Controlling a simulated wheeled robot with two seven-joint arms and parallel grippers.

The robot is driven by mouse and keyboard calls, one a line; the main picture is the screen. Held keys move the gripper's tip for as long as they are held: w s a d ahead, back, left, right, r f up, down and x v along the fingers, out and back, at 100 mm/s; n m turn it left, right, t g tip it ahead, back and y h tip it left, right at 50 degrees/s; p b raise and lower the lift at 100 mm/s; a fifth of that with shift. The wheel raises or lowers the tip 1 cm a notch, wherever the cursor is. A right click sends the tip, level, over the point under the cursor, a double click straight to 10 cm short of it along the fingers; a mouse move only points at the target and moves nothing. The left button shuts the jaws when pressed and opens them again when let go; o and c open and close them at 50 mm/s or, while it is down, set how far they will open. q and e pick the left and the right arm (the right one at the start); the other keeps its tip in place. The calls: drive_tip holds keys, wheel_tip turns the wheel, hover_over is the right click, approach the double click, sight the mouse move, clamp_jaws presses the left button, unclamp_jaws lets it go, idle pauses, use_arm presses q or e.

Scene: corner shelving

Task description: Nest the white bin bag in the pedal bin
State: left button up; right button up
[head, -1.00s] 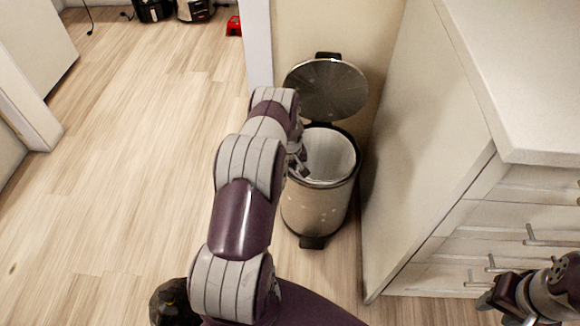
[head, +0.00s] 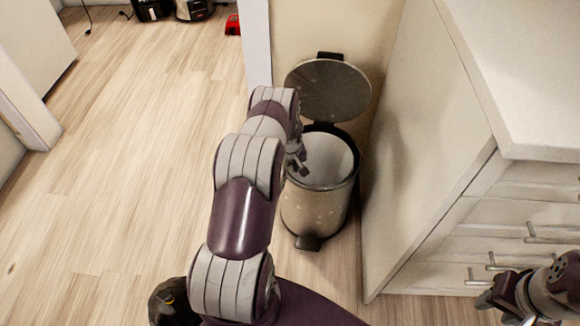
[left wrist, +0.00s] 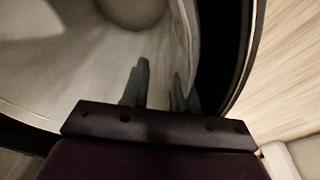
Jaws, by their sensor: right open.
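The pedal bin (head: 312,215) is a metal cylinder standing against the wall, with its round lid (head: 327,92) tipped open. A white lining, which looks like the bin bag (head: 335,158), sits inside the bin with its upper edge near the rim. It also fills much of the left wrist view (left wrist: 60,70). My left gripper (head: 302,166) is at the left part of the bin's mouth, pointing inward. In the left wrist view its fingers (left wrist: 160,90) look apart, with pale lining showing between them. My right gripper (head: 487,300) is open by the drawers, away from the bin.
A white cabinet with drawers (head: 490,220) stands close to the right of the bin. A door frame edge (head: 257,50) is behind it on the left. The wood floor (head: 130,180) on the left is clear. Dark appliances (head: 190,10) and a red item (head: 233,25) lie far back.

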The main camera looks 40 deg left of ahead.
use_arm(q)
wheel_tip(320, 180, up, 12)
drive_tip(key=s+p, duration=0.1)
drive_tip(key=p, duration=0.4)
drive_tip(key=shift+s+d+r, duration=0.15)
drive_tip(key=shift+d+r, duration=0.1)
drive_tip(key=shift+d, duration=0.2)
